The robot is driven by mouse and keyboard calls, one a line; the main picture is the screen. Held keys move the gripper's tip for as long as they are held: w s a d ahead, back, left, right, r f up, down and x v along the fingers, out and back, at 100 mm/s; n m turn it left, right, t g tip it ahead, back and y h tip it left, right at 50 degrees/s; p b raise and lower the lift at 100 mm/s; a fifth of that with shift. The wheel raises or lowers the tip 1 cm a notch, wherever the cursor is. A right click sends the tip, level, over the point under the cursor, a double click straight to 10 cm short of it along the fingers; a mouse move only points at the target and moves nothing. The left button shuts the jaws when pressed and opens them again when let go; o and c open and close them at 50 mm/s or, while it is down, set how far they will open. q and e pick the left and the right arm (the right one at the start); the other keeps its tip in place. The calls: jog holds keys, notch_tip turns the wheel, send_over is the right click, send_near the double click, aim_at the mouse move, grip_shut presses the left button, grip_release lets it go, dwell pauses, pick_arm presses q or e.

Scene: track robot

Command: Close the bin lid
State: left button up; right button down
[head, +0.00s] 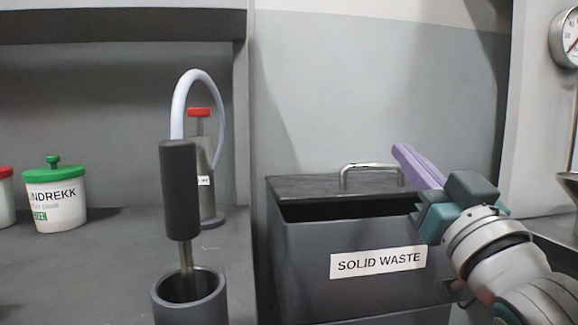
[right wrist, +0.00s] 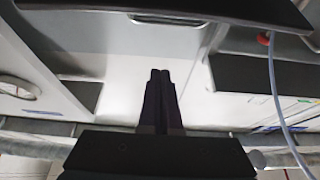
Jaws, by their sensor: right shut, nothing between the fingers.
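The grey bin (head: 300,262) stands right of centre in the head view, with a "SOLID WASTE" label (head: 378,262) on its front. Its dark lid (head: 318,186) has a metal handle (head: 370,168) on top. A dark gap shows between the lid's front edge and the bin's front wall, so the lid is not flush. My right gripper (head: 402,151) is over the bin's right side, close to the right of the handle, its purple fingers pointing up and left. Its fingers are together and empty; they also show in the right wrist view (right wrist: 160,75). My left gripper is out of view.
A grey cylinder holder (head: 190,300) with a dark-handled hose tool (head: 180,190) stands left of the bin. A green-lidded tub (head: 55,200) is on the left counter (head: 90,265). A gauge (head: 566,38) is at upper right. The wall behind the bin is bare.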

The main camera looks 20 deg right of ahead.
jog(key=x, duration=0.6)
jog(key=f+b, duration=0.2)
jog(key=f, duration=0.1)
jog(key=shift+w+d+f, duration=0.1)
jog(key=shift+w+f, duration=0.05)
jog(key=shift+w, duration=0.25)
jog(key=shift+f, duration=0.3)
